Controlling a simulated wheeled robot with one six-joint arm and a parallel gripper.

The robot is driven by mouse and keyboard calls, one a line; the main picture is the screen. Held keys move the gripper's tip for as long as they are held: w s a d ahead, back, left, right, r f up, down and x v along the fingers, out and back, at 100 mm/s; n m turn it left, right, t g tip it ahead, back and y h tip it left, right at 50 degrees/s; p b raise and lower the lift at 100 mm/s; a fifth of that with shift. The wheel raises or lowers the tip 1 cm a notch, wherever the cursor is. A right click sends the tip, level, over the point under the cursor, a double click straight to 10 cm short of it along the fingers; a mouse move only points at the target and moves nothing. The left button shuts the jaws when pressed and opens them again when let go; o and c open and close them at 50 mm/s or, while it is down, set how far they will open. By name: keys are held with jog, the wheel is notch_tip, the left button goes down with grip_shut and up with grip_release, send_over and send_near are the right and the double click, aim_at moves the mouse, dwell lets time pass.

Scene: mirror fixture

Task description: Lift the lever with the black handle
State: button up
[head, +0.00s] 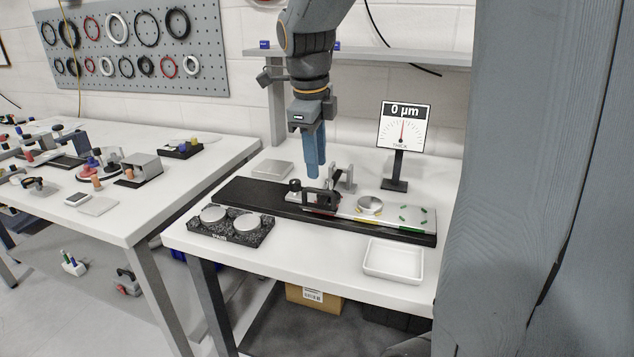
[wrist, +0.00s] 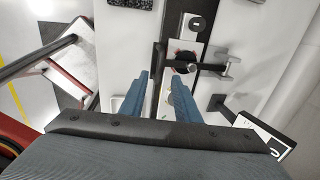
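The lever's black handle (head: 322,198) lies low across the dark fixture rail (head: 238,194), in front of a grey metal bracket (head: 343,177). In the wrist view, a dark bar (wrist: 209,67) runs left from the bracket (wrist: 229,67) over the rail. Its left end lies near the fingertips. My gripper (head: 316,172) points down just above and behind the handle in the head view. In the wrist view, its two blue fingers (wrist: 160,74) are apart, with nothing visibly held. Contact with the handle cannot be told.
A silver disc (head: 369,204) sits on the fixture's plate, right of the handle. A gauge display (head: 405,127) reading 0 µm stands behind. A speckled block with two discs (head: 231,225) and an empty white tray (head: 393,261) are in front. A black knob (head: 295,185) stands left of the handle.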

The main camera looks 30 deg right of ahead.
aim_at(318, 192)
jog(key=shift+w+d+f+p, duration=0.1)
jog(key=shift+d+f+p, duration=0.05)
jog(key=shift+f, duration=0.9)
jog(key=shift+w+d+f+p, duration=0.1)
jog(key=shift+w+f+p, duration=0.05)
jog(key=shift+f, duration=0.85)
jog(key=shift+w+d+f+p, duration=0.1)
jog(key=shift+d+f+p, duration=0.05)
jog(key=shift+f, duration=0.9)
grip_shut()
